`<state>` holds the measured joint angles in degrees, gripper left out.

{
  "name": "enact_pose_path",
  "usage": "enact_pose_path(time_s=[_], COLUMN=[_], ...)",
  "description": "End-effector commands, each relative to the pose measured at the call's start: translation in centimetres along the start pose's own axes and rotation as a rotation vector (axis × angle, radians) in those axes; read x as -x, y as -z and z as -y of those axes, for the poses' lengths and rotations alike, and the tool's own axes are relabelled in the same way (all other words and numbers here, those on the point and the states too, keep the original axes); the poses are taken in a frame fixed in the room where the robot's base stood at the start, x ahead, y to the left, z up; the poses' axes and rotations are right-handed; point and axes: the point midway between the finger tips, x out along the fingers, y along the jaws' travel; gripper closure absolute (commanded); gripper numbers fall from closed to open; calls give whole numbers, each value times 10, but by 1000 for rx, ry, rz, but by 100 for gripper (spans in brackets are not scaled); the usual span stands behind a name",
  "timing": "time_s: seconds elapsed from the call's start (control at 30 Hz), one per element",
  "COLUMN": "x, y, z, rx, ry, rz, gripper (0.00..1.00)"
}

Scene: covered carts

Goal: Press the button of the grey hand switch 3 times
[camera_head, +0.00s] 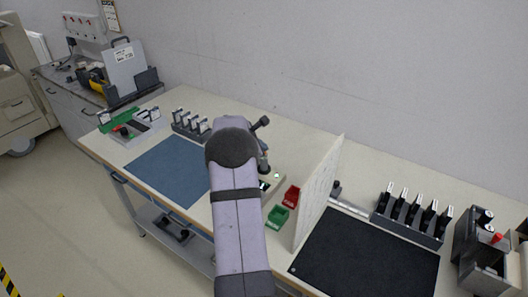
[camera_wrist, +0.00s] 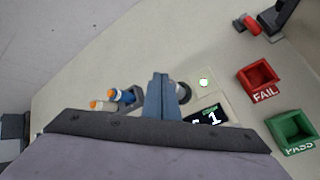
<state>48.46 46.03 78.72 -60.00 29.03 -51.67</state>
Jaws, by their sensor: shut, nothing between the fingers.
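In the wrist view my gripper (camera_wrist: 160,80) is shut and empty, its fingers together. Right beside the fingertips is a round grey part (camera_wrist: 183,92), likely the grey hand switch, partly hidden by the fingers. I cannot tell whether the fingers touch it or where its button is. It sits at the edge of a pale panel with a small lit lamp (camera_wrist: 203,82) and a dark display (camera_wrist: 208,116), which reads 1. In the head view the lamp (camera_head: 277,175) glows, and my arm hides most of the area around the switch.
A red FAIL bin (camera_wrist: 259,79) and a green PASS bin (camera_wrist: 293,132) stand right of the panel. Orange-and-blue capped items (camera_wrist: 125,96) stand left of my fingers. A white divider (camera_head: 318,190) rises beside the bins. A blue mat (camera_head: 165,170) lies clear at left.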

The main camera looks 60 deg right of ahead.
Motion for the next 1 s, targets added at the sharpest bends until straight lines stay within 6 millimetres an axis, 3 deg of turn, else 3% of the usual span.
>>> enact_pose_path(time_s=[0.63, 1.0], x=[8, 29], y=[-6, -22], z=[-7, -22], rx=[0, 0], ry=[-2, -2], rz=[1, 1], gripper=[100, 100])
